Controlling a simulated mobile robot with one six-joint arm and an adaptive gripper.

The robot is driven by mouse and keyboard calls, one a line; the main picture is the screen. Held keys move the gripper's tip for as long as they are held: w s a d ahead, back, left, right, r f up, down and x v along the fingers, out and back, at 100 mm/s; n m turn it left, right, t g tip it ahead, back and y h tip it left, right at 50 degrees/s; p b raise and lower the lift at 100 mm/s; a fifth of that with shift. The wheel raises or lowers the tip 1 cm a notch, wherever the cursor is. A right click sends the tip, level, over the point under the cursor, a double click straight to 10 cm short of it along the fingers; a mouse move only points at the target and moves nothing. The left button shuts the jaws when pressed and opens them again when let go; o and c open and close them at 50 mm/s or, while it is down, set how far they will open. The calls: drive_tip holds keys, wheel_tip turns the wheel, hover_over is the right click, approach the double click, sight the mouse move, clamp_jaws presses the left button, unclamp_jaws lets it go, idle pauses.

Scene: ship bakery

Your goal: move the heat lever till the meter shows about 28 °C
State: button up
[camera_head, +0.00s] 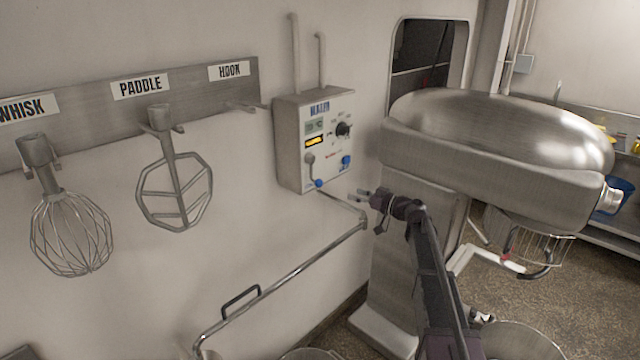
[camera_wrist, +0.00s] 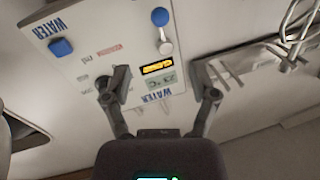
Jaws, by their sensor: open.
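The wall-mounted control box (camera_head: 288,150) has a lever with a grey pivot and a blue knob (camera_head: 319,183) on its lower front. The lever hangs downward, leaning slightly right. In the wrist view, which is upside down, the lever's blue knob (camera_wrist: 160,17) is near the top, beyond the fingertips. The meter (camera_head: 314,126) is a small grey display with a °C reading; it also shows in the wrist view (camera_wrist: 160,82), but its digits are too small to read surely. My gripper (camera_head: 364,196) is open and empty, right of and below the lever, apart from it.
A yellow-lit display (camera_head: 315,142), a black dial (camera_head: 343,129) and a blue button (camera_head: 346,161) share the panel. A metal rail (camera_head: 290,270) runs below the box. The large mixer (camera_head: 480,150) stands right; the whisk (camera_head: 70,235) and paddle (camera_head: 175,190) hang left.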

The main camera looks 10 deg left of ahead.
sight(319, 183)
drive_tip(key=shift+a, duration=0.1)
drive_tip(key=x, duration=1.3)
drive_tip(key=shift+w+a, duration=0.15)
drive_tip(key=shift+a, duration=0.15)
clamp_jaws()
